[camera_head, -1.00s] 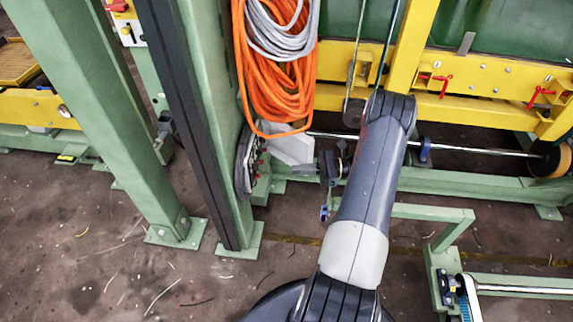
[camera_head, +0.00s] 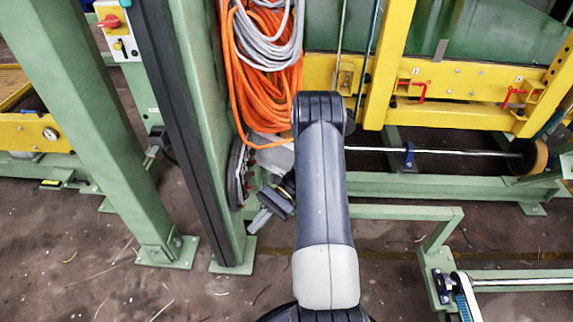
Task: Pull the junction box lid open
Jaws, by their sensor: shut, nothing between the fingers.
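A pale grey box (camera_head: 282,157), which looks like the junction box, sits low behind the green post. My arm covers its right side, and I cannot make out its lid's edge or how far it stands open. My wrist shows just left of my big arm link, below the grey box. The grey end of it, my gripper (camera_head: 260,219), points down and left, close to the post and apart from the box's visible face. It appears shut and empty. Its fingertips are too small to make out clearly.
Orange cable coils (camera_head: 262,85) and grey cable coils (camera_head: 268,35) hang above the box. The green post (camera_head: 215,150) with a dark strip stands to the left. A steel shaft (camera_head: 450,152) and a green low frame (camera_head: 400,212) lie to the right. Bare floor (camera_head: 110,265) is at the lower left.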

